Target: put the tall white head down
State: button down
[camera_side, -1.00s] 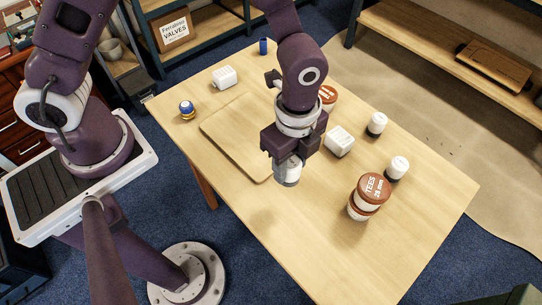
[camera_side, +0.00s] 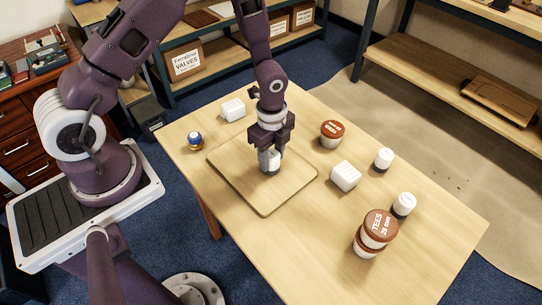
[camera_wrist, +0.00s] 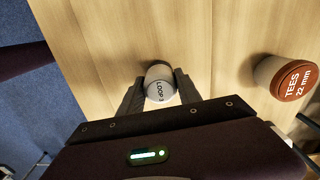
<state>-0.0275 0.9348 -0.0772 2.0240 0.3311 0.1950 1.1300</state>
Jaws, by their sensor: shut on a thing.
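The tall white head (camera_side: 271,165), a white cylinder with a grey lower part in the side view, is between the fingers of my gripper (camera_side: 269,154). My gripper is shut on it and points down. It hangs over the wooden board (camera_side: 268,203), near the board's middle; I cannot tell whether its base touches the board.
A brown-lidded tub (camera_side: 331,133) stands right of the board, with a white box (camera_side: 345,176) nearby. Two small white-topped cylinders (camera_side: 384,159) (camera_side: 403,204) and stacked "TEES" tubs (camera_side: 376,232) stand farther right. A blue-and-white piece (camera_side: 195,140) and another white box (camera_side: 233,109) are left.

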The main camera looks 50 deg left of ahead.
jog(key=shift+f, duration=0.2)
jog(key=c, duration=0.8)
grip_release()
jog(key=shift+c, duration=0.2)
notch_tip(320, 180, up, 13)
notch_tip(320, 180, up, 7)
jog(key=n+t, duration=0.1)
jog(key=n, duration=0.2)
send_over(271, 153)
jog(key=s, duration=0.2)
jog(key=s+r+n+t, duration=0.4)
jog(key=s+r+n, duration=0.9)
jog(key=s, duration=0.4)
jog(key=shift+s+a+r+n+t, duration=0.25)
jog(key=shift+n+t, duration=0.05)
jog(key=shift+n, duration=0.1)
